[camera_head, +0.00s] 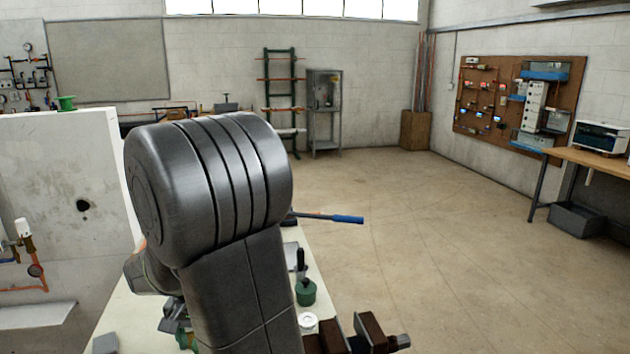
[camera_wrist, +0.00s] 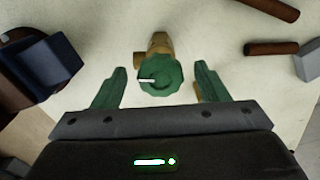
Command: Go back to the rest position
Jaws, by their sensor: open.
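My gripper (camera_wrist: 160,85) is open in the wrist view, its two green fingers spread apart. A valve with a round green cap (camera_wrist: 160,78) and a brass body (camera_wrist: 160,43) lies on the pale bench top between and just beyond the fingers. The fingers stand clear of the cap on both sides. In the head view my dark arm fills the middle and hides much of the bench; the gripper's fingers cannot be made out clearly there.
The bench (camera_head: 318,279) holds a green pot with a black handle (camera_head: 305,290), a white ring (camera_head: 308,320), a blue-handled tool (camera_head: 346,219) and a brown-jawed vise (camera_head: 368,330). A white wall panel (camera_head: 60,190) stands at left.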

